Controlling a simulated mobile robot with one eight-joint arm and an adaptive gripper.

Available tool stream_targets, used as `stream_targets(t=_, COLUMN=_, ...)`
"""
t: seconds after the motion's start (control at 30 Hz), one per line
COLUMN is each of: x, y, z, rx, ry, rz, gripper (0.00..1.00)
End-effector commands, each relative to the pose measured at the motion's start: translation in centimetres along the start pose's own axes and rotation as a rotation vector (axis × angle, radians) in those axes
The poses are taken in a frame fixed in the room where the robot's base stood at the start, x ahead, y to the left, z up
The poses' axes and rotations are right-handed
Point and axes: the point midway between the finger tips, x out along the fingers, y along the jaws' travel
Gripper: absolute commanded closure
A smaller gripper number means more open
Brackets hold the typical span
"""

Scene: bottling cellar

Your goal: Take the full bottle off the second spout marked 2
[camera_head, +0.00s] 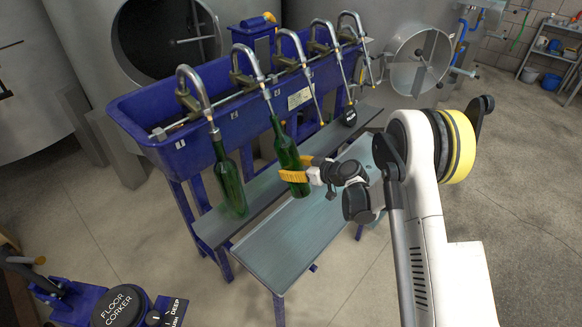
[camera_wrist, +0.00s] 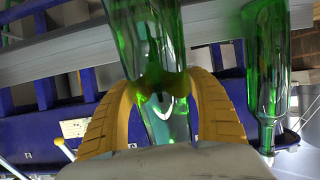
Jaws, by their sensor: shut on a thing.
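A green bottle (camera_head: 284,146) stands tilted under the second spout (camera_head: 258,68) from the left. Its mouth is close to the spout's tip; I cannot tell whether the tip is inside the neck. My gripper (camera_head: 297,172) has its yellow fingers shut around the bottle's lower body. In the wrist view the two fingers (camera_wrist: 163,88) curve around the green glass (camera_wrist: 150,35) from both sides. The fill level is hard to read, and no figure 2 is legible. A second green bottle (camera_head: 229,182) hangs at the first spout (camera_head: 190,78); it also shows in the wrist view (camera_wrist: 267,65).
The spouts sit on a blue trough (camera_head: 150,125). A grey shelf (camera_head: 262,192) runs below them, with a grey tray (camera_head: 290,245) in front. A floor corker (camera_head: 118,308) stands front left. Floor at right is clear.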

Motion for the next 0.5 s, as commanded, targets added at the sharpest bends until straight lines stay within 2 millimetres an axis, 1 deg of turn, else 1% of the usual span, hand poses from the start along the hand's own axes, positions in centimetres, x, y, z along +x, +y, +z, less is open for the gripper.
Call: stream_targets(t=0.5, x=0.0, y=0.0, z=2.3, rx=0.001, ry=0.002, rz=0.000, gripper=0.79)
